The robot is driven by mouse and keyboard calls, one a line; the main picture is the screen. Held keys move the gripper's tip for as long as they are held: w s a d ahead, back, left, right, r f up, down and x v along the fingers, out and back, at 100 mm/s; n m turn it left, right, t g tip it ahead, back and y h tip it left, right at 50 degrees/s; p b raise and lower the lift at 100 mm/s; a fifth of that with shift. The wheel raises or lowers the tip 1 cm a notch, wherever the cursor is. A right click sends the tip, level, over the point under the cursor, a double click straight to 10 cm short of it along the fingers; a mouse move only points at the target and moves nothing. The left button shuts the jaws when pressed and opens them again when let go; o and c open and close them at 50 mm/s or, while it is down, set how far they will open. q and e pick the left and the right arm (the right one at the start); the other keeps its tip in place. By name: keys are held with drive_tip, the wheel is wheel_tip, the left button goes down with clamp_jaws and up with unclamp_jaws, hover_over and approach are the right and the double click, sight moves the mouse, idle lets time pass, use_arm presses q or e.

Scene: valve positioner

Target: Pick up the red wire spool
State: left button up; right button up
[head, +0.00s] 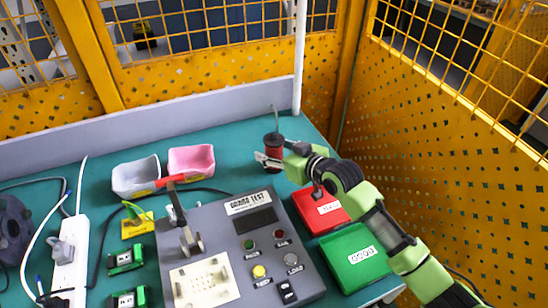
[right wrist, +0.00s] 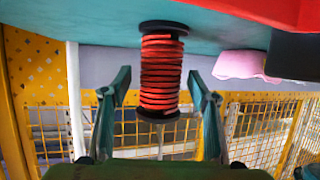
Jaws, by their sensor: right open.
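The red wire spool (head: 273,148) stands on the teal table toward the back right in the head view. It has dark end flanges and a wire end rising from its top. In the right wrist view the spool (right wrist: 160,75) appears upside down, with red wire coils between two black flanges. My right gripper (head: 267,160) is open beside the spool in the head view. In the right wrist view its two fingers (right wrist: 160,95) are on either side of the spool, with visible gaps on both sides. My left gripper is not in view.
A red box (head: 322,208) and a green box (head: 353,257) lie under my right arm. A grey test panel (head: 225,235) fills the front middle. Pink (head: 191,160) and white (head: 136,176) bins stand left of the spool. A white pole (head: 299,60) rises behind it.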

drive_tip(key=c, duration=1.4)
drive_tip(key=shift+r, duration=0.15)
drive_tip(key=shift+c, duration=0.2)
drive_tip(key=shift+r, duration=0.1)
